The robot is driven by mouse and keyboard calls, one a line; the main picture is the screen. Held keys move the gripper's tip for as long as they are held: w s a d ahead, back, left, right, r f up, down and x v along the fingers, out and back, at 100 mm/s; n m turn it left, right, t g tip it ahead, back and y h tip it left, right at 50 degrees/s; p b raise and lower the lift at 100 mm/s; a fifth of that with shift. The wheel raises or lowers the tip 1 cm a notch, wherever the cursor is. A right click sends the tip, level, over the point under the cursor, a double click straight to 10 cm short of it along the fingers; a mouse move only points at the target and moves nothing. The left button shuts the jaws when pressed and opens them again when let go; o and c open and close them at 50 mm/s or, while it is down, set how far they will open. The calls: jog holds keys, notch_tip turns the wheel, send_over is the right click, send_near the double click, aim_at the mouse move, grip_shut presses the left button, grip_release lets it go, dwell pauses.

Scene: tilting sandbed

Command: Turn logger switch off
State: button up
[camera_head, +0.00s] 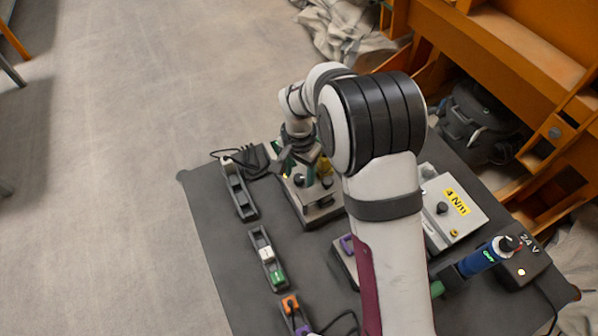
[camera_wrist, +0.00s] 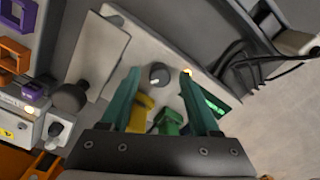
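My gripper (camera_wrist: 160,76) is open, its two teal fingers apart and pointing at a light grey box (camera_wrist: 150,45). A round dark grey knob with a pale mark (camera_wrist: 158,74) shows on that box between the fingertips; I cannot tell whether they touch it. A lit yellow lamp (camera_wrist: 188,73) and a green display (camera_wrist: 214,105) are beside the right finger. A yellow part (camera_wrist: 140,112) and a green part (camera_wrist: 169,121) show between the fingers nearer the palm. In the head view my gripper (camera_head: 303,168) is over the box (camera_head: 312,213), partly hiding it. No logger label is readable.
A box marked 4 Nm (camera_head: 455,203) and a 24 V unit (camera_head: 527,268) with a blue tool (camera_head: 478,262) beside it stand on the right. Several narrow holders, including one with a green-and-white part (camera_head: 267,254), line the left. Black cables (camera_wrist: 260,62) lie beside the box.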

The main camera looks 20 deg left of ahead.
grip_shut()
jog(key=shift+n, duration=0.3)
jog(key=n, duration=0.5)
jog(key=shift+n, duration=0.3)
jog(key=n, duration=0.5)
jog(key=shift+n, duration=0.4)
jog(key=shift+o, duration=0.5)
grip_release()
